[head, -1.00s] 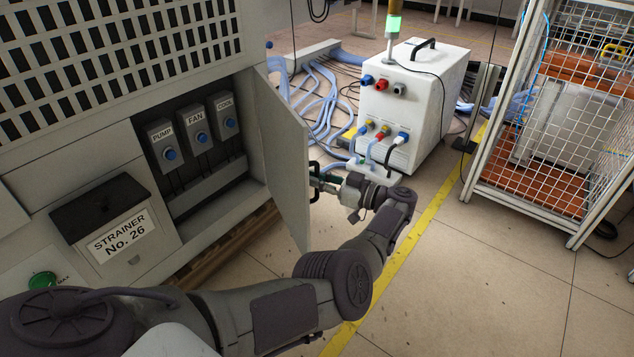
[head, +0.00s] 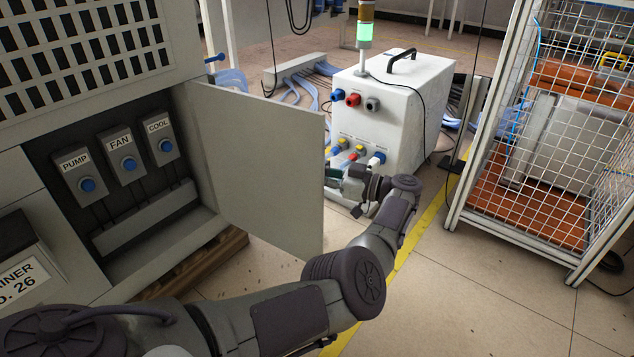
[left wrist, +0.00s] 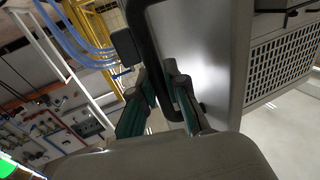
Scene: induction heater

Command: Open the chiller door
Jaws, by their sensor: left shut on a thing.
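The chiller door (head: 265,165) is a plain grey panel hinged at the right side of the cabinet opening. It stands swung well outward, with its inner face toward me in the head view. My left gripper (head: 334,178) is at the door's free edge, partly hidden behind it. In the left wrist view, the green-padded fingers (left wrist: 163,100) are closed around the black bar handle (left wrist: 145,45) on the door's outer face (left wrist: 205,45). My right gripper is not in view.
Inside the cabinet are PUMP (head: 80,176), FAN (head: 122,155) and COOL (head: 158,138) switch boxes. A white unit (head: 405,110) with cables stands behind my left gripper. A wire-mesh cage (head: 545,150) is at the right. Floor between my arm and the cage is clear.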

